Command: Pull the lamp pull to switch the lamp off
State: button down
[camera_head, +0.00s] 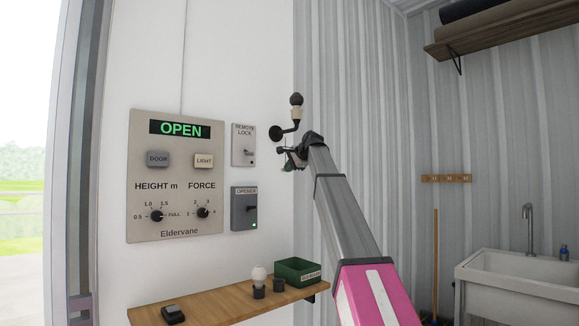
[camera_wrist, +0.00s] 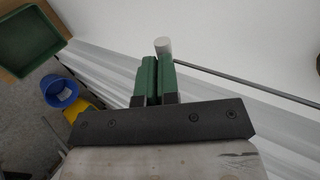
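The bulb looks unlit. My gripper (camera_head: 288,160) is just below the lamp, small and partly hidden by my wrist in the head view. In the wrist view its green fingers (camera_wrist: 158,76) are close together. The white lamp pull (camera_wrist: 163,47) sticks out at the fingertips, its near end hidden by them. The fingers appear shut on it. A thin grey cord (camera_wrist: 245,85) runs straight from it to the right.
A control panel (camera_head: 175,178) reading OPEN and two switch boxes are on the wall at left. A wooden shelf (camera_head: 215,306) below holds a green bin (camera_head: 299,271) and small items. A sink (camera_head: 520,275) stands at right. A blue bucket (camera_wrist: 60,91) shows in the wrist view.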

jog(key=v, duration=1)
jog(key=shift+s+d+r, duration=0.2)
jog(key=shift+s, duration=0.1)
jog(key=shift+d, duration=0.1)
